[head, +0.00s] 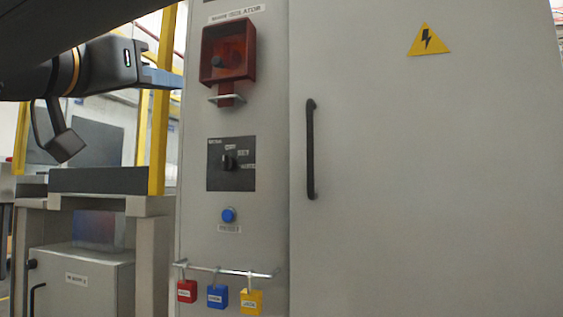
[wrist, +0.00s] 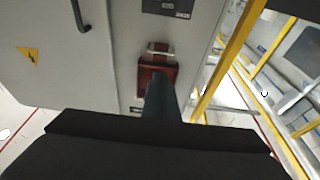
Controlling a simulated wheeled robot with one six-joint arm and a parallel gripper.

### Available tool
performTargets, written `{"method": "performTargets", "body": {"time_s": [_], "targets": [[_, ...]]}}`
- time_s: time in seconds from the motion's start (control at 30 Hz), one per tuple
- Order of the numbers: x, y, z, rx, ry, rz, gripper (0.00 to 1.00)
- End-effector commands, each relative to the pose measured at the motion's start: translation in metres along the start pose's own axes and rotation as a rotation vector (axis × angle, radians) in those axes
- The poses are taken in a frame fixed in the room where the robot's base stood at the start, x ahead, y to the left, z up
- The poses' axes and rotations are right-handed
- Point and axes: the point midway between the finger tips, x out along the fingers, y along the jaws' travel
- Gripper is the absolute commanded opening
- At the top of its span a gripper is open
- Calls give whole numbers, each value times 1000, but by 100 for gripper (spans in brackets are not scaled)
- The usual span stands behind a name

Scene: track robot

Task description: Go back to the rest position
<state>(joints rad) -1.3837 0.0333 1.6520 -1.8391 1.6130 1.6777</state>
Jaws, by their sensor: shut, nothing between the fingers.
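My gripper (head: 166,79) reaches in from the upper left in the head view. Its fingers are together, with nothing seen between them. The fingertips appear just left of the grey cabinet's edge in that view, apart from the red isolator box (head: 246,50). In the wrist view my gripper (wrist: 155,92) points toward the red isolator box (wrist: 168,64) and hides part of it. The distance between them is hard to tell. The box has a dark knob inside and a metal hasp (head: 227,98) below.
The grey cabinet (head: 430,180) fills the right, with a black handle (head: 311,150), a rotary switch panel (head: 231,163) and a blue button (head: 228,215). Red (head: 187,291), blue (head: 217,296) and yellow (head: 251,302) padlocks hang on a bar. A yellow post (head: 161,110) stands at the left.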

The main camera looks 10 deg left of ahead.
Motion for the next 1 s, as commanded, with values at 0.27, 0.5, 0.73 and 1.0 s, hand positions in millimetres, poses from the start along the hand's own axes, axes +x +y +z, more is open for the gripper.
{"method": "performTargets", "body": {"time_s": [0.27, 0.5, 0.73, 1.0], "targets": [[6, 4, 14, -43, -36, 1, 0], [27, 39, 137, -372, -358, -35, 0], [5, 105, 281, -675, -791, -161, 0], [-87, 190, 416, -783, -1319, -435, 0]]}}
